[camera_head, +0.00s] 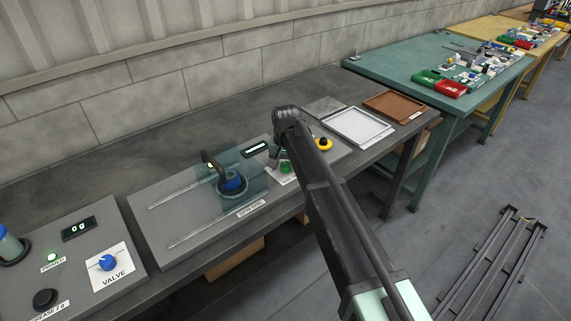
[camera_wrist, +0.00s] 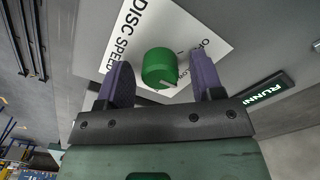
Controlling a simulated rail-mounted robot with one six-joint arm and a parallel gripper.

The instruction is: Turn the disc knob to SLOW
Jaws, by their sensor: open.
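The disc knob (camera_wrist: 158,66) is a green round knob on a white plate (camera_wrist: 152,18) marked DISC SPEED. A pale pointer mark shows at its lower edge in the wrist view. The position words beside it are partly covered, so I cannot tell which one the mark meets. My gripper (camera_wrist: 161,70) is open, with one purple finger on each side of the knob and gaps between fingers and knob. In the head view the green knob (camera_head: 285,167) shows beside my arm, which partly hides its plate.
A lit RUNNING display (camera_wrist: 265,91) is right of the knob.

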